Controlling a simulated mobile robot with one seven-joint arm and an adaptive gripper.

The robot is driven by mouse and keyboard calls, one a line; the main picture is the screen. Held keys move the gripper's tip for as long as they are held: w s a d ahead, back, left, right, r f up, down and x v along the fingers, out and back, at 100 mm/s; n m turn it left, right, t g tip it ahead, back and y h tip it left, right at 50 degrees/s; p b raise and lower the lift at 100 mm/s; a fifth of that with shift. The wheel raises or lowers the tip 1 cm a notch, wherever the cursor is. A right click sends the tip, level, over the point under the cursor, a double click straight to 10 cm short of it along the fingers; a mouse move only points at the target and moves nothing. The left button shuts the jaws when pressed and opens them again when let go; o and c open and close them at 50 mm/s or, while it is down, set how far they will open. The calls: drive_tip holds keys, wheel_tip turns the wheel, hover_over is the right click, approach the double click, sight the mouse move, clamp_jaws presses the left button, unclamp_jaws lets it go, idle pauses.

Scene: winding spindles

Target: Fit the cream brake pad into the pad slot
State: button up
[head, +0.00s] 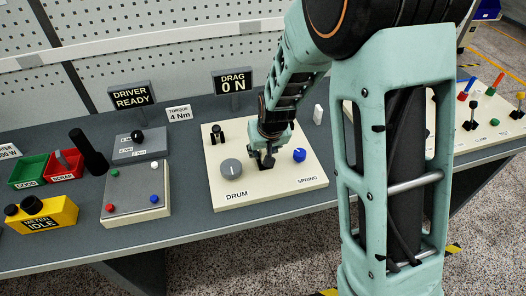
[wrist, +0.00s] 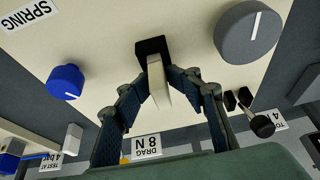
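The cream brake pad (wrist: 160,88) is between the two fingers of my gripper (wrist: 159,84) in the wrist view. The fingers touch it on both sides, and the gripper is shut on it. The far end of the pad meets the dark pad slot (wrist: 151,45) in the cream panel. I cannot tell how deep the pad sits in the slot. In the head view my gripper (head: 262,160) is low over the middle of the cream panel (head: 240,194), and it hides the pad there.
The grey DRUM knob (head: 231,169) and blue SPRING knob (head: 299,155) flank my gripper. A black toggle (head: 217,135) is at the panel's back left. A small white block (head: 318,114) stands behind the panel. The DRAG sign (head: 234,83) reads 0 N.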

drive_tip(key=shift+s+d+f, duration=0.1)
drive_tip(key=shift+s+f, duration=0.2)
drive_tip(key=shift+s, duration=0.05)
drive_tip(key=shift+r+p, duration=0.25)
drive_tip(key=shift+p, duration=0.15)
drive_tip(key=v, duration=1.2)
drive_tip(key=shift+w+r, duration=0.3)
drive_tip(key=shift+r, duration=0.15)
